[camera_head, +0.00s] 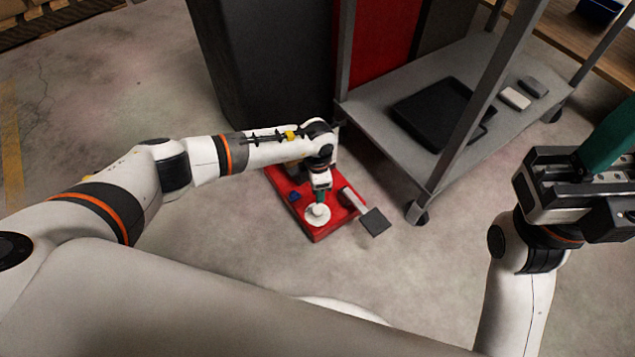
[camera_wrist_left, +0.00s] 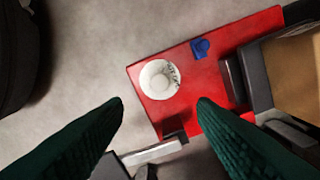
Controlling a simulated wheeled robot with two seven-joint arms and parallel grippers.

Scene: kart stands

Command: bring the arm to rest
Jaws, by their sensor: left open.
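My left arm reaches out from the left in the head view. Its left gripper (camera_head: 319,197) points down over a red board (camera_head: 317,235) on the floor. In the left wrist view the two green fingers of the left gripper (camera_wrist_left: 160,104) are apart, with nothing seen between their tips. A white round cup-like item (camera_wrist_left: 160,79) with dark print sits on the red board (camera_wrist_left: 205,78) beyond the tips. My right gripper (camera_head: 607,140) is at the right edge of the head view; a green finger shows, but its opening is unclear.
A small blue item (camera_head: 293,197) lies on the board. A grey bar with a dark square plate (camera_head: 375,222) sticks out at its right. A wheeled grey cart (camera_head: 380,104) holding a black tray (camera_head: 432,113) stands behind right. A dark bin (camera_head: 262,60) stands behind. Floor at left is clear.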

